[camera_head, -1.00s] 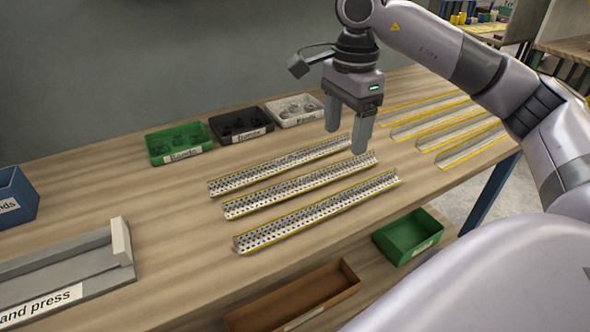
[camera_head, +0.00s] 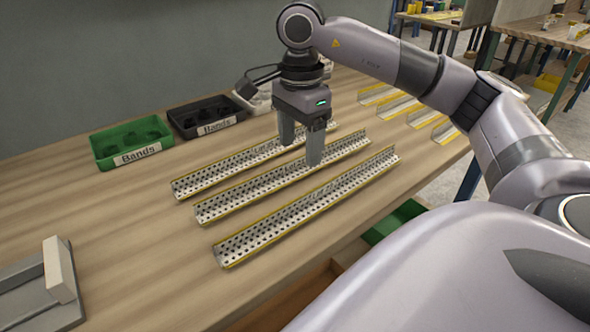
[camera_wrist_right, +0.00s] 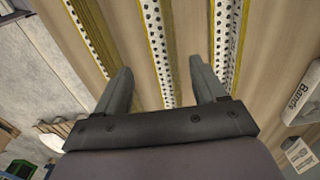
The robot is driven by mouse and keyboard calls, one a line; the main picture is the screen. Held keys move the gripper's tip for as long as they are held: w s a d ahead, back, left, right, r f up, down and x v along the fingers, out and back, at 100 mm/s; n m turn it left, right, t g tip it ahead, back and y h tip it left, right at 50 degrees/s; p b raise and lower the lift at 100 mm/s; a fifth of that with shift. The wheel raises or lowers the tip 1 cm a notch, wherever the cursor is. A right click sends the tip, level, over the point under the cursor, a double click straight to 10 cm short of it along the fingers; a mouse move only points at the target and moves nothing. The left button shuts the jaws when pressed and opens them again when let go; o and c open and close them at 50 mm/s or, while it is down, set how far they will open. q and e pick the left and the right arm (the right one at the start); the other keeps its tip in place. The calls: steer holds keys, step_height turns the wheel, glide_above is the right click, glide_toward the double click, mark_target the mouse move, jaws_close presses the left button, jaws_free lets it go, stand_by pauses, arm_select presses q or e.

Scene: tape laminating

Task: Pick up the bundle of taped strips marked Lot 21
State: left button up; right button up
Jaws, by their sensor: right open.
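Three perforated metal strip bundles with yellow edges lie side by side on the wooden bench: a far one (camera_head: 225,172), a middle one (camera_head: 250,188) and a near one (camera_head: 300,213). Small marks near their right ends are too small to read, so I cannot tell which is Lot 21. My right gripper (camera_head: 301,153) is open and empty, pointing down above the middle bundle. In the right wrist view its fingers (camera_wrist_right: 160,67) are spread on either side of the middle bundle (camera_wrist_right: 157,45), with the neighbouring bundles outside them. My left gripper is out of view.
A green bin (camera_head: 133,143) and a black bin (camera_head: 207,118), both labelled Bands, stand by the wall; a white bin is partly behind my gripper. More yellow-edged strips (camera_head: 397,107) lie to the right. A grey press (camera_head: 40,290) is at lower left. A green tray (camera_head: 397,220) sits below the bench edge.

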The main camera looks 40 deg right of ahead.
mark_target(297, 171)
steer(key=f, duration=0.5)
steer(key=shift+w+a, duration=0.1)
steer(key=shift+w, duration=0.15)
jaws_close()
steer(key=shift+r, duration=0.1)
steer(key=shift+r, duration=0.15)
